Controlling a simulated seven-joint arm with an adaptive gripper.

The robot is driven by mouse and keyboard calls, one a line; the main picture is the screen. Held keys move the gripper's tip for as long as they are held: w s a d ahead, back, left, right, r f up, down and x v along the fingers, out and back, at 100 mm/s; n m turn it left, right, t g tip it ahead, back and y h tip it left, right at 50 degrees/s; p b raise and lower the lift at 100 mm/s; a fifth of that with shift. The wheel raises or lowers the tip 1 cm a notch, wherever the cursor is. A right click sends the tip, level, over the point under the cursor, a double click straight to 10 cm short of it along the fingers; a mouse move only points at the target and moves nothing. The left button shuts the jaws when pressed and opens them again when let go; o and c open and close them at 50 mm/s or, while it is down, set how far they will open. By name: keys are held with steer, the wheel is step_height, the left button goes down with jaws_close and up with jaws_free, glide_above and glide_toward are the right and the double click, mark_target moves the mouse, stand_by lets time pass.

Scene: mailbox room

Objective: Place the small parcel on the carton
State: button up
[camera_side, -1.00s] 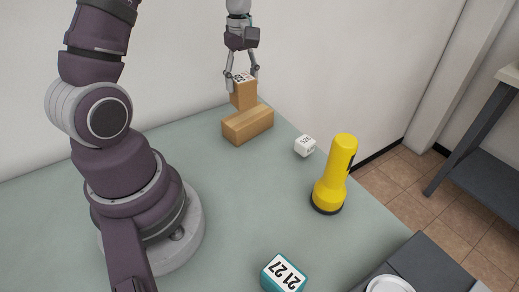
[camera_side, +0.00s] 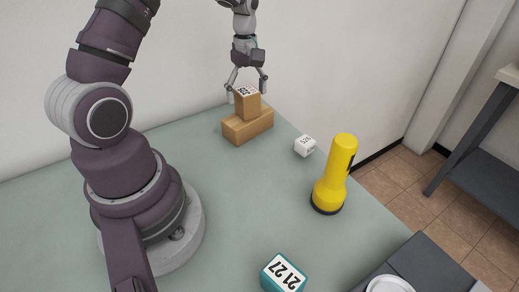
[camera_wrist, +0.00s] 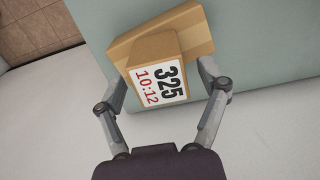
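The small parcel (camera_side: 247,103) is a brown box with a white label on top. It rests on the carton (camera_side: 257,127), a wider tan box lying on the table. In the wrist view the parcel's label (camera_wrist: 158,85) reads 325 and 10:12, and the carton (camera_wrist: 200,32) shows beneath and beyond it. My gripper (camera_side: 247,90) is just above and around the top of the parcel. Its fingers are spread wide, with gaps to the parcel on both sides in the wrist view (camera_wrist: 161,84). It holds nothing.
A white wall stands close behind the carton. A dark tray with a white round item (camera_side: 390,285) is at lower right.

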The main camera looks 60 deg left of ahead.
mark_target(247, 90)
steer(key=shift+r, duration=0.1)
step_height(247, 90, up, 12)
steer(key=s+d+r+m+t, duration=0.2)
steer(key=s+d+r+m, duration=0.15)
steer(key=d+m, duration=0.45)
steer(key=s+d+f+m+t, duration=0.3)
steer(key=s+d+m, duration=0.4)
steer(key=m, duration=0.3)
steer(key=shift+f+t, duration=0.25)
steer(key=shift+t, duration=0.05)
